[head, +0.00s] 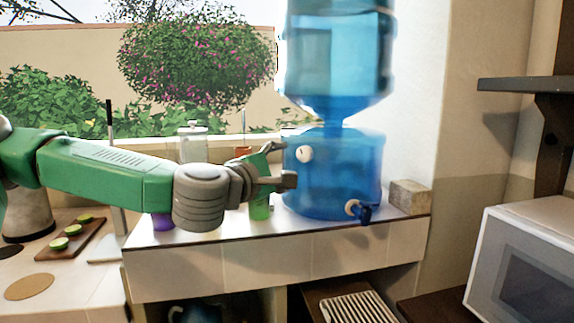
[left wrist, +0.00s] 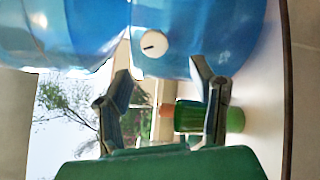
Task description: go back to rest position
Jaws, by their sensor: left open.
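My left gripper (head: 284,165) is at the end of the green arm that comes in from the left in the head view. It is open and appears empty, in front of the left side of the blue water dispenser (head: 335,172). In the left wrist view its two fingers (left wrist: 160,95) stand apart, with the dispenser and its white round knob (left wrist: 153,43) beyond them. A green cup (head: 260,208) stands on the counter below the gripper; it also shows beside one finger in the left wrist view (left wrist: 190,117). My right gripper is in neither view.
The tiled counter (head: 270,262) carries the dispenser, a stone-like block (head: 409,196) and a purple cup (head: 163,222). A white microwave (head: 525,265) and a dark wall shelf (head: 525,84) are at right. A board with green slices (head: 72,240) lies at left.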

